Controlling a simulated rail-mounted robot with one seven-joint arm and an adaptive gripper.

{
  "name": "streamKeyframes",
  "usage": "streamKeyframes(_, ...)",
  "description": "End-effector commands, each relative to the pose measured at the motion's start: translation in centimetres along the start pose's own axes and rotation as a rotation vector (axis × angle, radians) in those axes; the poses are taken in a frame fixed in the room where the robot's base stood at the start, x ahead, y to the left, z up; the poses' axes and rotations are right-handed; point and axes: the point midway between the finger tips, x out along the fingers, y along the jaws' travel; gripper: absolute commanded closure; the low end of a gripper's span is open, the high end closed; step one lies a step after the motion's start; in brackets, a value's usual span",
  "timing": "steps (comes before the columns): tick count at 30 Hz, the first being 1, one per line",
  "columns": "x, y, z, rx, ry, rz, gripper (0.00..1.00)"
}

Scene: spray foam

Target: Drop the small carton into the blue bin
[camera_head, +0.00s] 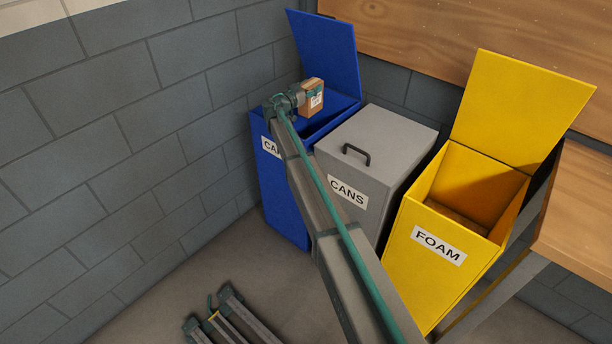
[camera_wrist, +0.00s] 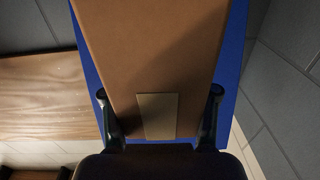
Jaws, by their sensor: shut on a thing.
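The small brown carton (camera_head: 311,97) with a white label is held at the opening of the blue bin (camera_head: 284,190), in front of its raised lid. In the wrist view the carton (camera_wrist: 150,50) fills the middle, with a pale patch on its face. My gripper (camera_head: 300,95) is shut on the carton; its two fingers (camera_wrist: 160,118) press either side of it. The blue bin's lid (camera_head: 325,55) stands open. Part of the bin's opening and its label are hidden by my arm. Blue shows behind the carton in the wrist view (camera_wrist: 232,70).
A grey bin (camera_head: 400,135) labelled CANS, lid shut, stands right of the blue bin. A yellow bin (camera_head: 425,285) labelled FOAM stands open farther right, beside a wooden bench (camera_head: 580,205). A block wall (camera_head: 130,130) is close on the left.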

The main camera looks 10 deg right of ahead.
Motion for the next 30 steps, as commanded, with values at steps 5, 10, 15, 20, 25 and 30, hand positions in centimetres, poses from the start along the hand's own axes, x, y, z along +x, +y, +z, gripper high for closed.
streamKeyframes(5, 0.0, 0.0, 1.7, -0.001, 0.000, 0.000, 0.71)
streamKeyframes(10, 0.0, 0.0, 2.6, 0.000, 0.000, 0.000, 0.71)
streamKeyframes(15, 0.0, 0.0, 2.7, 0.000, 0.001, 0.000, 0.71)
streamKeyframes(20, 0.0, 0.0, 2.6, 0.000, 0.001, 0.000, 0.28)
streamKeyframes(25, 0.0, 0.0, 2.6, 0.000, 0.001, 0.000, 0.12)
streamKeyframes(30, 0.0, 0.0, 2.6, 0.000, 0.001, 0.000, 0.12)
